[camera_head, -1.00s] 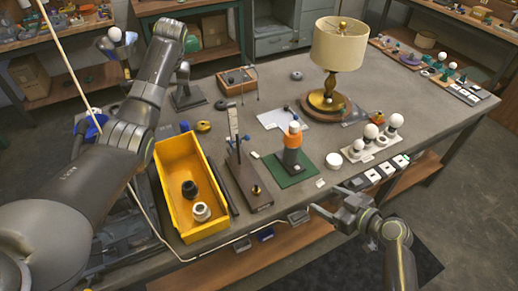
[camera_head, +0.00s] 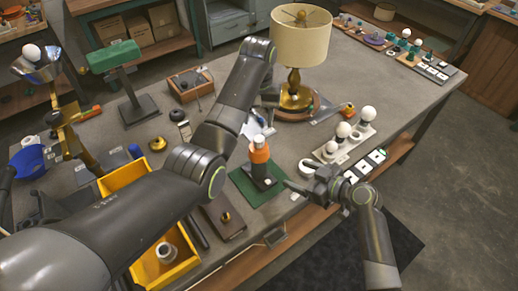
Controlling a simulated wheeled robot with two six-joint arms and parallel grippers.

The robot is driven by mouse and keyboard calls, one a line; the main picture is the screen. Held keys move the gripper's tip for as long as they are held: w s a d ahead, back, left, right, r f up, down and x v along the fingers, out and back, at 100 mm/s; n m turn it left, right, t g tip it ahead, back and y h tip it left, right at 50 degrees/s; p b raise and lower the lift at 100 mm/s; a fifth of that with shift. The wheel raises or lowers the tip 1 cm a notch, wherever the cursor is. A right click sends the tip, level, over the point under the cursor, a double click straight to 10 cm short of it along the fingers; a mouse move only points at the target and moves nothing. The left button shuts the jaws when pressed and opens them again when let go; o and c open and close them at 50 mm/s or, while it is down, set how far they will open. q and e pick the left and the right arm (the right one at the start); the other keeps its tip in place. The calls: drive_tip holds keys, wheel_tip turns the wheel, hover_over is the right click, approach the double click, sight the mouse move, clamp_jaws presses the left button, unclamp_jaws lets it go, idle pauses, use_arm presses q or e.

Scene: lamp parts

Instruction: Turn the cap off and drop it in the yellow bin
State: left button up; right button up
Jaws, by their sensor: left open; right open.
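The orange cap (camera_head: 259,154) sits on a dark upright post (camera_head: 263,172) on a green mat (camera_head: 243,184), with a pale top showing above it. The yellow bin (camera_head: 122,175) is at the left, largely covered by my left arm. A grey-white ringed part (camera_head: 167,252) lies in it. My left gripper (camera_head: 262,119) points down just behind and above the cap, open and apart from it, partly hidden by its own arm. My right gripper (camera_head: 294,175) is open and empty, low to the right of the post near the table's front edge.
A lamp (camera_head: 300,45) with a cream shade stands behind the post. A bulb rack (camera_head: 348,146) and a white round part (camera_head: 307,168) are to the right.

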use_arm(q)
drive_tip(key=shift+w+d, duration=0.15)
drive_tip(key=shift+w, duration=0.1)
drive_tip(key=shift+s+r, duration=0.4)
drive_tip(key=shift+s, duration=0.25)
drive_tip(key=shift+s+r, duration=0.2)
drive_tip(key=shift+s, duration=0.25)
drive_tip(key=shift+w+f, duration=0.35)
drive_tip(key=shift+w, duration=0.25)
use_arm(e)
approach(266, 162)
drive_tip(key=x, duration=0.5)
drive_tip(key=shift+r, duration=0.15)
use_arm(q)
drive_tip(key=shift+s+r, duration=0.1)
use_arm(e)
drive_tip(key=x, duration=0.7)
drive_tip(key=shift+s+r, duration=0.1)
use_arm(q)
drive_tip(key=shift+s+r, duration=0.1)
drive_tip(key=shift+s, duration=0.05)
use_arm(e)
drive_tip(key=shift+w+a, duration=0.25)
drive_tip(key=shift+a, duration=0.15)
drive_tip(key=shift+f, duration=0.2)
drive_tip(key=shift+c, duration=0.3)
